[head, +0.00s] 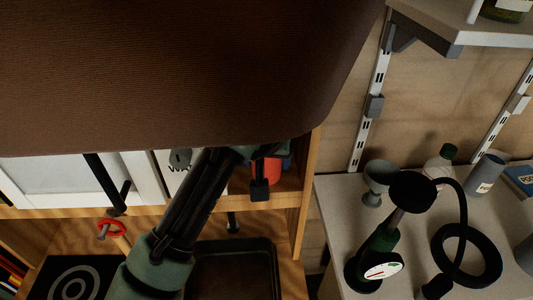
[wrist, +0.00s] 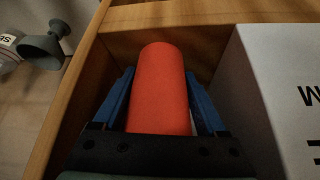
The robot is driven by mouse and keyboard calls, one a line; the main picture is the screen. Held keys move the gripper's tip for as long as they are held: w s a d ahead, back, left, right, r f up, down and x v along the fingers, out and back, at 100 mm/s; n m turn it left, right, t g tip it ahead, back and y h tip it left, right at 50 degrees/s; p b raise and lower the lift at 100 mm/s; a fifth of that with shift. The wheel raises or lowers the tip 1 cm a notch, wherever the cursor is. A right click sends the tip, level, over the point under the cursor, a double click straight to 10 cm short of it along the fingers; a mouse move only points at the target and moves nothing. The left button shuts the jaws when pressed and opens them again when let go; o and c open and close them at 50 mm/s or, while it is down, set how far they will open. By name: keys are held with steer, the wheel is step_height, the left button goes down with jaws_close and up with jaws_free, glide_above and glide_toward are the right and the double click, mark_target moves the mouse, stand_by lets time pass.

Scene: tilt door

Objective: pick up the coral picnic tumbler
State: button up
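The coral tumbler (wrist: 160,92) is a plain orange-red cylinder inside a wooden cubby. In the wrist view it lies between the two blue fingers of my gripper (wrist: 160,80), one finger close along each side. Whether the fingers press on it or leave a thin gap is not clear. In the head view a strip of the tumbler (head: 273,171) shows behind my dark gripper (head: 260,188), and a brown panel overhead hides much of the area.
The large brown tilted door (head: 170,75) hangs over the cubby. A white box (wrist: 283,95) with dark letters stands right of the tumbler in the wrist view. The cubby's wooden side wall (head: 307,190) is close by. A pump and bottles stand on a grey counter (head: 330,205) to the right.

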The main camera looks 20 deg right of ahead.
steer(key=c, duration=0.6)
steer(key=shift+r, duration=0.1)
